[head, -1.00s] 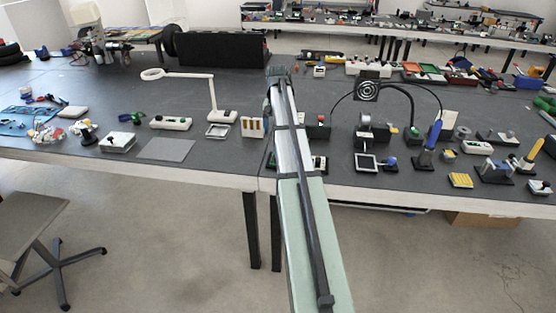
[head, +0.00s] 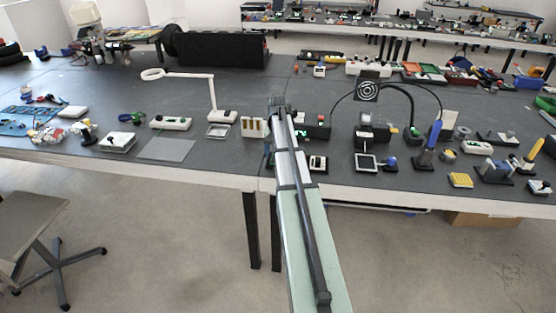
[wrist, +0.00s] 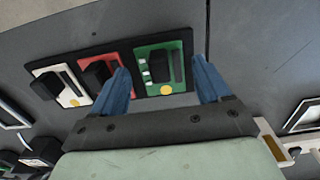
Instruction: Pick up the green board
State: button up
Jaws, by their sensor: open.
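The green board (wrist: 160,68) stands at the right end of a black holder (wrist: 113,65) in the wrist view, beside a red board (wrist: 98,75) and a white board (wrist: 55,86). It has a black block, pale pieces and a yellow dot. My gripper (wrist: 161,66) is open, its two blue fingers on either side of the green board in the picture. Whether they touch it I cannot tell. In the head view my arm hides the green board; only the white board (head: 318,162) end of the holder shows just right of the arm.
A white holder with wooden-looking pieces (head: 253,128) stands left of my arm. A black device with a green display (head: 316,130) is behind the boards. A framed black panel (head: 367,162) stands to the right. A flat grey plate (head: 167,149) lies to the left.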

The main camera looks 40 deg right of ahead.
notch_tip(320, 180, down, 2)
jog(key=shift+f, duration=0.1)
jog(key=c, duration=0.8)
notch_tip(320, 180, up, 10)
jog(key=shift+r, duration=0.1)
dwell(0.5)
